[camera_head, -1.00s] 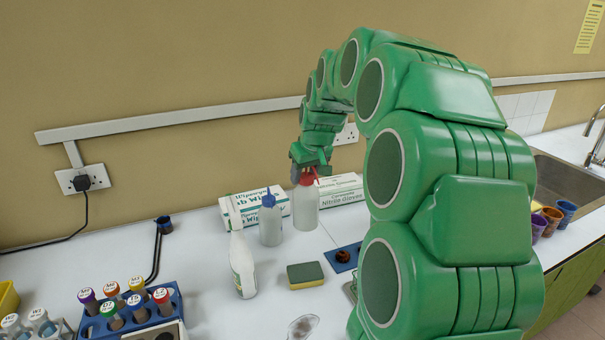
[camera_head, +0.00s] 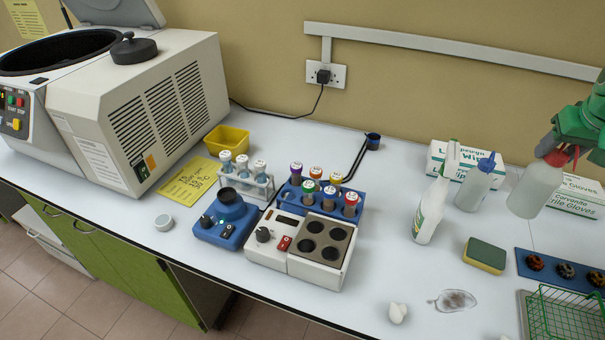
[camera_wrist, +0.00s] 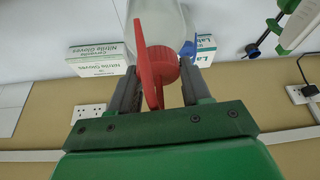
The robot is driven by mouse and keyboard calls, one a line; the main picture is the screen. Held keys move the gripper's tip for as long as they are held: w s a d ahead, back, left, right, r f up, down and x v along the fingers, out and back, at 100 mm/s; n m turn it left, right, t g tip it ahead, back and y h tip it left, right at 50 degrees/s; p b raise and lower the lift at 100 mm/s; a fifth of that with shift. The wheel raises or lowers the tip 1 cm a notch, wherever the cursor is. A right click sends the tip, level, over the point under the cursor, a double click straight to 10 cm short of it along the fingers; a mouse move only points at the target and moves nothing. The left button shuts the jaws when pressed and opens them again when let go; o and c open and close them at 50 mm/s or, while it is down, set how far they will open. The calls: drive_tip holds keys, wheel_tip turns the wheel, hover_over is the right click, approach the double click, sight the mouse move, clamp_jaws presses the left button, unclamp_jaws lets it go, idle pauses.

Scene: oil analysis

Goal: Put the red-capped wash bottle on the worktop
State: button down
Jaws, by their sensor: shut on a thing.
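The red-capped wash bottle (camera_head: 535,188) is white and translucent, at the right of the head view. My gripper (camera_head: 566,143) is shut on it near the red cap and appears to hold it above the worktop (camera_head: 395,275). In the wrist view, the red cap and spout (camera_wrist: 160,68) sit between the two fingers of my gripper (camera_wrist: 158,82), with the pale body (camera_wrist: 158,22) beyond them. The bottle hides part of the glove box behind it.
A blue-capped bottle (camera_head: 474,185) and a white spray bottle (camera_head: 430,212) stand to its left. A glove box (camera_head: 580,196) is behind it. A sponge (camera_head: 485,255), blue tray (camera_head: 525,262) and green wire basket (camera_head: 565,318) are in front. Bare worktop lies left of the spray bottle.

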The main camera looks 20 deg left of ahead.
wheel_tip(320, 180, up, 9)
drive_tip(key=shift+f, duration=0.2)
drive_tip(key=shift+w+a+r, duration=0.15)
drive_tip(key=w+a+r+n+y, duration=0.1)
drive_tip(key=w+a+n, duration=0.1)
drive_tip(key=w+a, duration=0.6)
drive_tip(key=w+a+n, duration=0.2)
drive_tip(key=w+a, duration=0.3)
drive_tip(key=a, duration=0.7)
drive_tip(key=w+a+f+n+g+y, duration=0.15)
drive_tip(key=a+n, duration=0.25)
drive_tip(key=a, duration=2.2)
wheel_tip(320, 180, down, 23)
drive_tip(key=shift+s+d+f, duration=0.15)
drive_tip(key=shift+s+f, duration=0.05)
drive_tip(key=shift+f, duration=0.1)
drive_tip(key=c, duration=0.5)
unclamp_jaws()
